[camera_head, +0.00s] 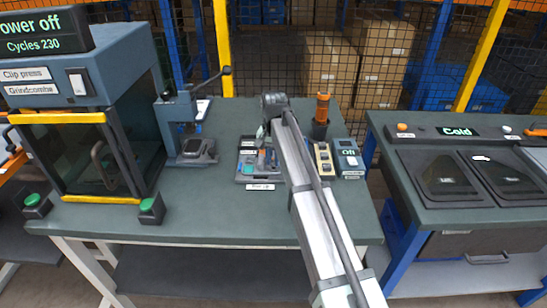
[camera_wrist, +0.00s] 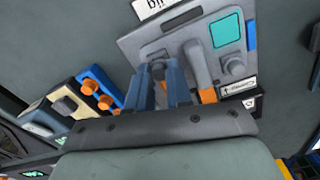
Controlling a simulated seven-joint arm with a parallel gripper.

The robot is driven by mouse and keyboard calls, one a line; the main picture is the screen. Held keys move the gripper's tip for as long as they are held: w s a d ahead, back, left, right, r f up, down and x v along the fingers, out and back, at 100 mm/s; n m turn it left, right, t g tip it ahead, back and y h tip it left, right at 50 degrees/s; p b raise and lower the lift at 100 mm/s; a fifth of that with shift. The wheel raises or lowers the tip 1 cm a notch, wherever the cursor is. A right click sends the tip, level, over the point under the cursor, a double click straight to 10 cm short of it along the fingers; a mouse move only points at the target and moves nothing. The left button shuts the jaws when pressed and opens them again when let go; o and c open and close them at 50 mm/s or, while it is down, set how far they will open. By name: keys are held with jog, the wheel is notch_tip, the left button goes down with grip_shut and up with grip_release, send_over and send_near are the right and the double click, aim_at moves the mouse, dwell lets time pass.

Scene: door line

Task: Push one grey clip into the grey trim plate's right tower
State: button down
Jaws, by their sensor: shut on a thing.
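My gripper (camera_wrist: 164,72) reaches down over a grey tray-like fixture (camera_wrist: 140,42) in the wrist view. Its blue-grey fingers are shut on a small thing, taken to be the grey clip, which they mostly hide. The fixture also shows in the head view (camera_head: 240,176), left of my arm.
A teal square (camera_wrist: 225,30) lies on the fixture. A blue block with orange knobs (camera_wrist: 98,85) and a cream block (camera_wrist: 65,103) stand beside it. The head view shows a hand press (camera_head: 190,130) to the left and an "Off" device (camera_head: 348,155) to the right.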

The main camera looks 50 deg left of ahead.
jog(key=shift+f, duration=0.65)
dwell(0.3)
jog(key=c, duration=0.9)
grip_release()
jog(key=shift+c, duration=0.2)
jog(key=shift+a+r, duration=0.1)
notch_tip(320, 180, up, 14)
jog(key=shift+f, duration=0.2)
